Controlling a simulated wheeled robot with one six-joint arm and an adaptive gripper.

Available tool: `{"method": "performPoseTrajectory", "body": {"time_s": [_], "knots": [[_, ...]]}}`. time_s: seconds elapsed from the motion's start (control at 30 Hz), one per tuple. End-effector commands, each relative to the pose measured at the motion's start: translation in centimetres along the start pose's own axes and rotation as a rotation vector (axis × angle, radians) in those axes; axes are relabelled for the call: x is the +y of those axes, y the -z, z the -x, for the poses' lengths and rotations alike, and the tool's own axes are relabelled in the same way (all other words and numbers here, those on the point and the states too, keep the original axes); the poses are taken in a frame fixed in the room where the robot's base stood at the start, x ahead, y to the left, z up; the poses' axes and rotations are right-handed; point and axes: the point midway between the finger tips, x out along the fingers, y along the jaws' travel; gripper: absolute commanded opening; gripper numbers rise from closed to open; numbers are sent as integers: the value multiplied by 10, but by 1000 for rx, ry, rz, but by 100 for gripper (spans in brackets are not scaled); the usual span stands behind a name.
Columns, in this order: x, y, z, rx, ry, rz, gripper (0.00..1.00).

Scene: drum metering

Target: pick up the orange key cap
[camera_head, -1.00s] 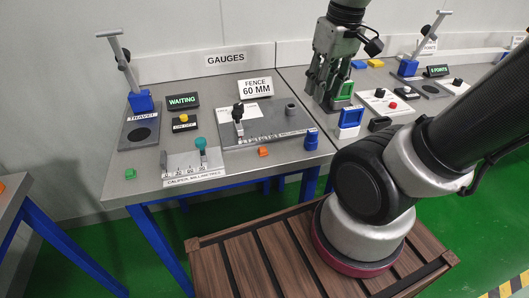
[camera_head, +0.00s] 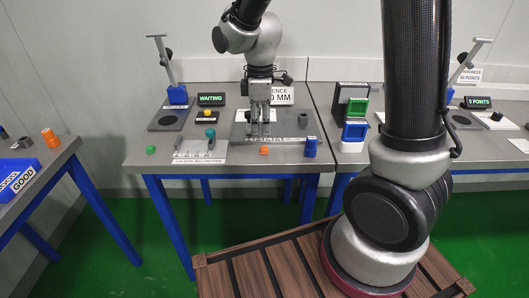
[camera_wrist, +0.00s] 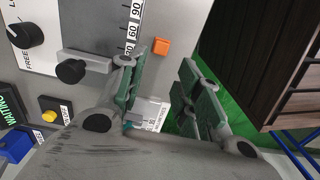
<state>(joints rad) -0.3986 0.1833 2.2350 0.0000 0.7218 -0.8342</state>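The orange key cap (camera_head: 264,150) is a small block on the front part of the grey gauges bench, just before the fence plate. In the wrist view it shows as an orange cube (camera_wrist: 161,47) beyond the fingertips, close to the bench edge. My gripper (camera_head: 260,122) hangs pointing down in front of or over the fence plate, behind the cap in the head view. In the wrist view my gripper (camera_wrist: 160,75) has its two green-padded fingers well apart, with nothing between them. The cap is clear of both fingers.
A blue cylindrical piece (camera_head: 311,148) stands right of the cap. The caliper plate (camera_head: 200,150) with a teal knob lies left, and a green block (camera_head: 151,150) lies farther left. The bench's front edge is near.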

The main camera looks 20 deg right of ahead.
Motion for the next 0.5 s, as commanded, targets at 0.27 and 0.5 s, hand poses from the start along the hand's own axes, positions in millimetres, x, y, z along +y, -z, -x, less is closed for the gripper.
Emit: {"method": "performPoseTrajectory", "body": {"time_s": [0.27, 0.5], "knots": [[0, -3, -29, -3, 3, 17, 34], [0, -9, -66, -3, 4, 15, 34]]}}
